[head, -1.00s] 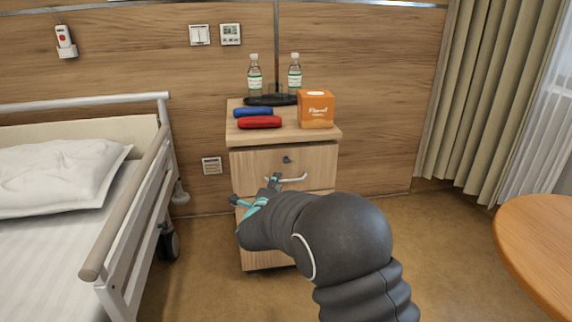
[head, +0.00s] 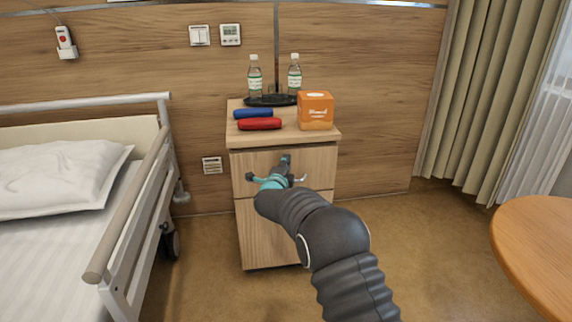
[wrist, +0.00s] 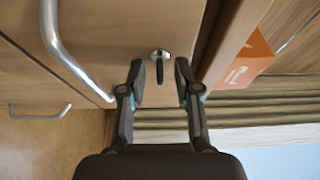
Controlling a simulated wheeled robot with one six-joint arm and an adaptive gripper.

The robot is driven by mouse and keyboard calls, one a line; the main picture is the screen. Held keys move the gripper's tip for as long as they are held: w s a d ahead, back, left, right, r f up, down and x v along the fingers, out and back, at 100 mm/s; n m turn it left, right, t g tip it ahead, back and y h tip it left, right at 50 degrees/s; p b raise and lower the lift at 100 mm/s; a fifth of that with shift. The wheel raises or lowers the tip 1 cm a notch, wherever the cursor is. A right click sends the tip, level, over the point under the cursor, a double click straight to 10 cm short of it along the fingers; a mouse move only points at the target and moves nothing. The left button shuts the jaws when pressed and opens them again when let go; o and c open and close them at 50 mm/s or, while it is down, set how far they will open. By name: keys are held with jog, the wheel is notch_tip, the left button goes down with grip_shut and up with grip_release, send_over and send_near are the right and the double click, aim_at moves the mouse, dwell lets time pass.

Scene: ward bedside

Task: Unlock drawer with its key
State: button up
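The bedside cabinet has a wooden top drawer (head: 318,162) that looks shut, with a silver bar handle (wrist: 58,52). Beside the handle, a round metal lock (wrist: 159,54) sits in the drawer front. A dark key (wrist: 160,74) sticks out of it toward my wrist camera. My gripper (wrist: 160,68) is open, with one finger on each side of the key and a gap showing on both sides.
On the cabinet top (head: 285,134) are an orange box (head: 315,111), a red case (head: 259,124), a blue case (head: 253,113), a black tray (head: 262,101) and two bottles. A bed rail (head: 130,200) stands left, a round table (head: 540,245) right. Floor between is clear.

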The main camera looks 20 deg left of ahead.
jog(key=shift+w, duration=0.2)
grip_shut()
